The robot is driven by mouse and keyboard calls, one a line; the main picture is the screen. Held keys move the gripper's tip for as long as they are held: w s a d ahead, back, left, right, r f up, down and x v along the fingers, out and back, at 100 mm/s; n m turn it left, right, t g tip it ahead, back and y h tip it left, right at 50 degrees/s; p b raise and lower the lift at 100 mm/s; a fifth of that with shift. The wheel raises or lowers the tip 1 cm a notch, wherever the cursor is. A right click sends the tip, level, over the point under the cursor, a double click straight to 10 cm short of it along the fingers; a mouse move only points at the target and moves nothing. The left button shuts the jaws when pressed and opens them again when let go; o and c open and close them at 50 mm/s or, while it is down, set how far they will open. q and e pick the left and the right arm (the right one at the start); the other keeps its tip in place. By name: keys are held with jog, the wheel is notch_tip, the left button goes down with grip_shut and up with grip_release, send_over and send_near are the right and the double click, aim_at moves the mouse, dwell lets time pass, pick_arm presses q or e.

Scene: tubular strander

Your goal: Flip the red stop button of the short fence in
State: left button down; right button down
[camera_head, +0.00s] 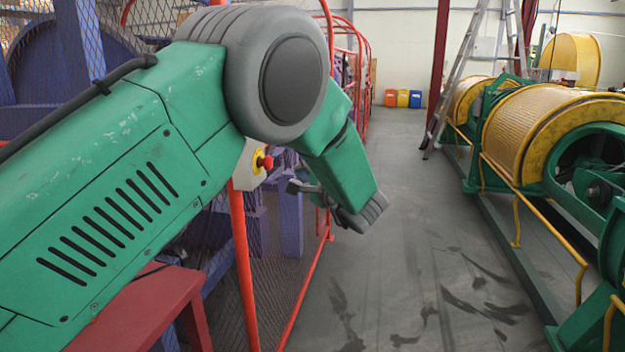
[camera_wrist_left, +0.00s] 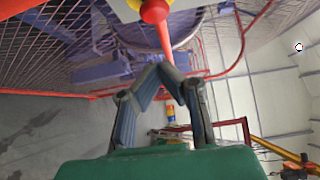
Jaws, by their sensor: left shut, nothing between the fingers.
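The red stop button (camera_head: 265,162) sits on a yellow ring on a pale box (camera_head: 249,168) fixed to the red post of the mesh fence (camera_head: 240,250). In the left wrist view the red button (camera_wrist_left: 154,11) is at the top edge, partly cut off, beyond my fingertips. My left gripper (camera_head: 297,186) is just right of the button in the head view, partly hidden behind my forearm. In the left wrist view the fingers of my left gripper (camera_wrist_left: 170,72) close together at the tips with nothing between them, apart from the button. My right gripper is out of view.
Purple machinery stands behind the fence. A red stand (camera_head: 150,305) is at lower left. Yellow cable drums (camera_head: 540,130) with a yellow railing line the right side. A ladder (camera_head: 460,75) and coloured bins (camera_head: 403,98) are farther back. The grey floor aisle (camera_head: 410,230) is clear.

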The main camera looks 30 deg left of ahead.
aim_at(273, 162)
pick_arm(q)
jog(key=shift+w+a+b, duration=0.2)
jog(key=shift+w+a, duration=0.05)
jog(key=shift+a, duration=1.45)
jog(key=shift+w+a+b, duration=0.15)
jog(key=shift+w+a, duration=0.05)
jog(key=shift+a, duration=1.45)
jog(key=shift+a, duration=0.15)
